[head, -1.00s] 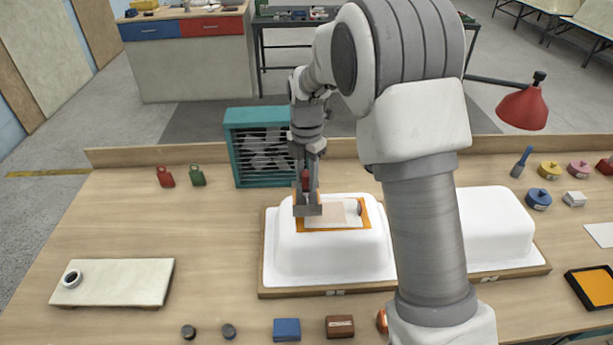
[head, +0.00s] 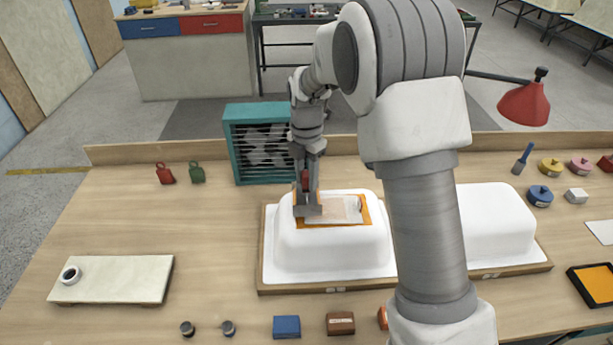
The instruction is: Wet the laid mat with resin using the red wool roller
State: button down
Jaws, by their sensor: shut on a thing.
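My gripper (head: 307,208) is over the left part of the white bathtub shell (head: 331,252) on the bench. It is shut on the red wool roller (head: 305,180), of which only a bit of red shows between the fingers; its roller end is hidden. The laid mat (head: 343,209) is a pale patch on top of the shell, inside an orange border (head: 365,213). The gripper's lower end is at the mat's left edge. I cannot tell whether the roller touches the mat. An orange tray (head: 597,287) with a black rim lies at the right.
A second white shell (head: 496,222) stands right, partly behind my arm. A teal fan (head: 257,143) stands behind the gripper. A red lamp (head: 525,104) hangs at the back right. A pale board (head: 113,279) lies left; bench between it and the shell is clear.

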jog(key=shift+f+b, duration=0.7)
jog(key=shift+f, duration=0.45)
dwell(0.5)
jog(key=shift+d, duration=0.1)
jog(key=shift+s+d+f, duration=0.1)
jog(key=shift+d+f, duration=0.05)
jog(key=shift+d, duration=1.7)
jog(key=shift+s+d+f, duration=0.1)
jog(key=shift+d+f, duration=0.1)
jog(key=shift+d, duration=1.6)
jog(key=shift+d+f, duration=0.15)
jog(key=shift+d, duration=1.7)
notch_tip(320, 180, up, 6)
jog(key=p, duration=0.4)
jog(key=shift+w+a+r+p, duration=0.15)
jog(key=shift+w+r+p, duration=0.1)
jog(key=shift+p, duration=0.05)
